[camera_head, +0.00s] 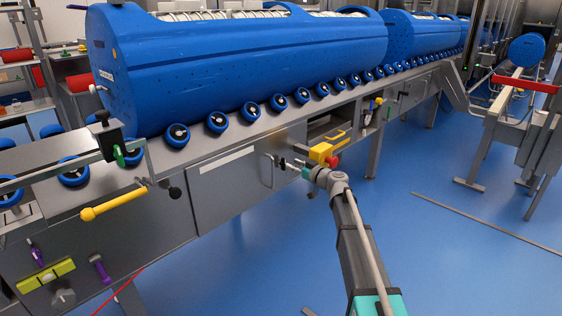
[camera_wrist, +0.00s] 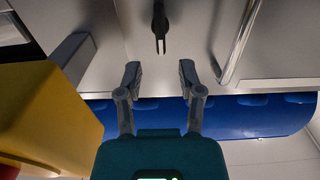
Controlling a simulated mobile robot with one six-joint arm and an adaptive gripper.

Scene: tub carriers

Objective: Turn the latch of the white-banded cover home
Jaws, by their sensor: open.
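The white-banded cover (camera_head: 228,183) is a grey metal door in the front of the long bench, with a white strip across its upper part and a bar handle (camera_head: 271,172) at its right edge. The handle also shows in the wrist view (camera_wrist: 240,42). A small dark latch (camera_wrist: 159,27) stands at the top middle of the wrist view, its narrow end pointing down the picture. My gripper (camera_wrist: 159,78) is open and empty, its fingers apart and short of the latch. In the head view my gripper (camera_head: 288,163) is just right of the handle, and hides the latch.
A yellow box (camera_head: 322,153) with a red knob (camera_head: 332,162) is close to my gripper and fills the left of the wrist view (camera_wrist: 45,115). A large blue drum (camera_head: 240,65) lies above blue rollers.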

